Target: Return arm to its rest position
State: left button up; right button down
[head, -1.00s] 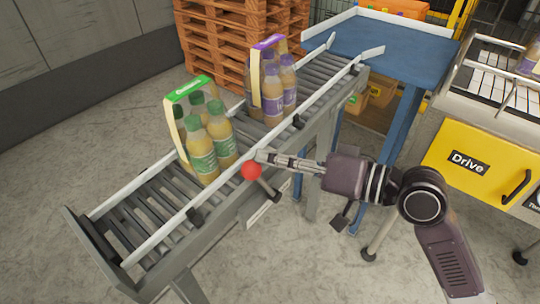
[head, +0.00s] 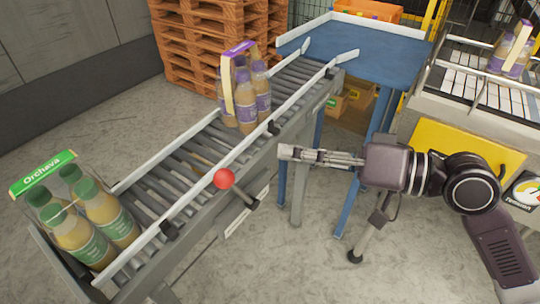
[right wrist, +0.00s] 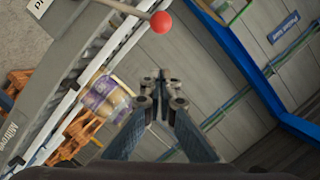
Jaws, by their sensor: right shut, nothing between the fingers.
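My right gripper (head: 284,152) is shut and empty. It hangs in the air just right of the roller conveyor (head: 190,160), apart from the red ball-ended lever (head: 224,178) on the conveyor's side. In the right wrist view the shut fingers (right wrist: 163,80) point away, with the red ball (right wrist: 161,22) above them. My left gripper is not in view.
A green-labelled bottle pack (head: 95,222) stands at the conveyor's near left end. A purple-labelled pack (head: 246,92) stands farther up. A blue table (head: 375,52) is behind, and a yellow panel (head: 455,145) stands at right. Bare floor lies below my arm.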

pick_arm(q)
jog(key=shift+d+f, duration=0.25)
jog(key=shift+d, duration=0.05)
pick_arm(e)
jog(key=shift+s+d+r, duration=0.1)
jog(key=shift+s+d, duration=0.05)
jog(key=shift+d, duration=0.7)
